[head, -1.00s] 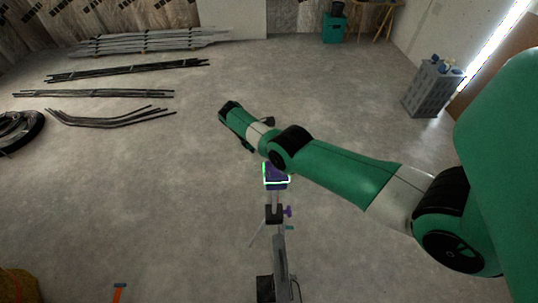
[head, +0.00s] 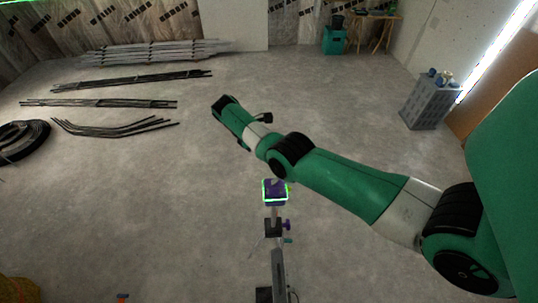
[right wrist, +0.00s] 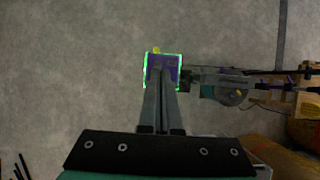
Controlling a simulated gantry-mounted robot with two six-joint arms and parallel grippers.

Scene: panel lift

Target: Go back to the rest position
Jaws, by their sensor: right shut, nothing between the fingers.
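My right arm comes in from the right in the head view and reaches to the middle, with its dark end, the right gripper (head: 222,105), pointing up and left over bare floor. In the right wrist view the two fingers of the right gripper (right wrist: 160,70) meet, shut and empty. A purple device with a glowing green outline (head: 275,192) sits on top of an upright stand (head: 277,262) below the arm. The device (right wrist: 176,66) also shows beyond the fingertips in the right wrist view, partly hidden by them. My left gripper is out of view.
Bundles of dark bars (head: 115,128) and a stack of grey profiles (head: 155,50) lie at the left and back. A grey crate (head: 430,104) stands at the right, a teal box (head: 334,40) at the back.

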